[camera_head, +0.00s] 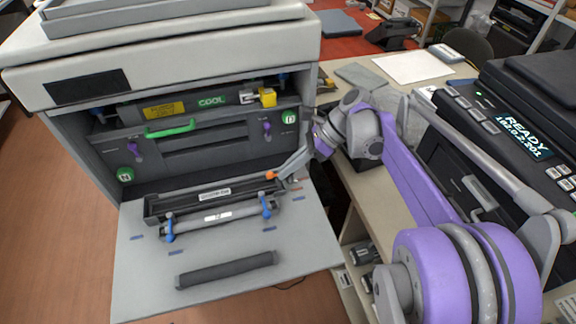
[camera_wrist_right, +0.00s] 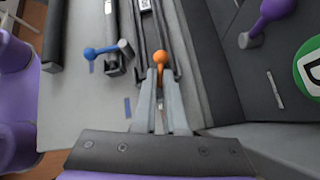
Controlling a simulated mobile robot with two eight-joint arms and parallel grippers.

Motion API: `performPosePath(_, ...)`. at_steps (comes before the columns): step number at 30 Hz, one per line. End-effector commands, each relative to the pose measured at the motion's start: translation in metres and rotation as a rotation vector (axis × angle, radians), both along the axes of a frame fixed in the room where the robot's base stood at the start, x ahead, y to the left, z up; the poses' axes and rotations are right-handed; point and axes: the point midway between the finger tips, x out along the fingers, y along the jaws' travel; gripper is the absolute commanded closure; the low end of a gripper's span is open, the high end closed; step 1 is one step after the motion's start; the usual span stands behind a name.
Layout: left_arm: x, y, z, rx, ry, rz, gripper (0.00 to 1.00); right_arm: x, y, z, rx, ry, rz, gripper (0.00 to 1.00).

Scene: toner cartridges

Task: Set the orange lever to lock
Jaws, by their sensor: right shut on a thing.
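The orange lever (camera_head: 271,175) is at the right end of a dark toner cartridge unit (camera_head: 165,208) lying on the printer's lowered front door. Its round orange knob (camera_wrist_right: 160,57) shows just beyond my fingertips in the right wrist view. My right gripper (camera_head: 283,174) reaches in from the right, and its grey fingers (camera_wrist_right: 157,80) are closed at the lever. The fingers hide the lower part of the lever, so its exact angle and any lock mark cannot be told. My left gripper is in neither view.
A roller with blue end levers (camera_head: 266,207) lies in front of the unit, and a dark cylinder (camera_head: 226,270) lies nearer. The printer's open bay (camera_head: 205,140) has a green handle (camera_head: 170,128) and purple levers. A dark READY printer (camera_head: 520,130) stands at right.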

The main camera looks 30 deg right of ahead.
Motion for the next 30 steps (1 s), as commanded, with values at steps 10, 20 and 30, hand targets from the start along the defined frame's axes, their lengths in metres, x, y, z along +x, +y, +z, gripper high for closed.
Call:
performPosePath(10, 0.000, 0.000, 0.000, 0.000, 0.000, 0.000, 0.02, 0.000, 0.000, 0.000, -0.001, -0.001, -0.001, 0.67)
performPosePath(20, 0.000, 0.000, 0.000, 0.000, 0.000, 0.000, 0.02, 0.000, -0.001, 0.000, 0.000, -0.002, -0.002, 0.60)
performPosePath(30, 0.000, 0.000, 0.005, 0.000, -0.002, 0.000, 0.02, -0.009, -0.035, 0.034, -0.002, -0.002, -0.007, 0.60)
